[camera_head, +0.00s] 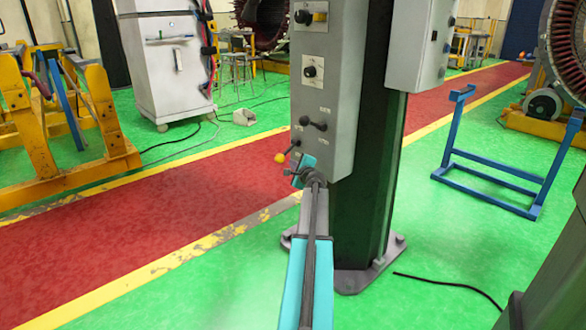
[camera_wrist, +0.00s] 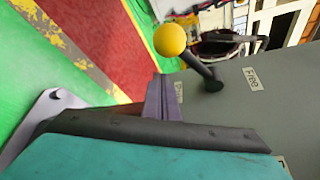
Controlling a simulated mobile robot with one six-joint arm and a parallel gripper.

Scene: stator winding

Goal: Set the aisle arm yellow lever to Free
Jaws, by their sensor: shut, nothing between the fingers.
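The yellow lever, with its round yellow knob (camera_head: 280,158) on a dark shaft, sticks out from the left side of the grey control panel (camera_head: 333,80). In the wrist view the yellow knob (camera_wrist: 170,39) stands up and left of its pivot. The "Free" label (camera_wrist: 254,78) lies right of the pivot, and the shaft points away from it. Another label left of the pivot is partly hidden by my finger. My gripper (camera_head: 302,168) is shut and empty, just below the lever. In the wrist view my gripper (camera_wrist: 164,88) shows below the knob, apparently apart from the shaft.
A black-knobbed lever (camera_head: 315,124) sits just above on the same panel, with dials higher up. The dark column (camera_head: 362,190) stands behind the panel on a bolted base. A blue stand (camera_head: 490,165) is at the right. The red aisle (camera_head: 170,225) to the left is clear.

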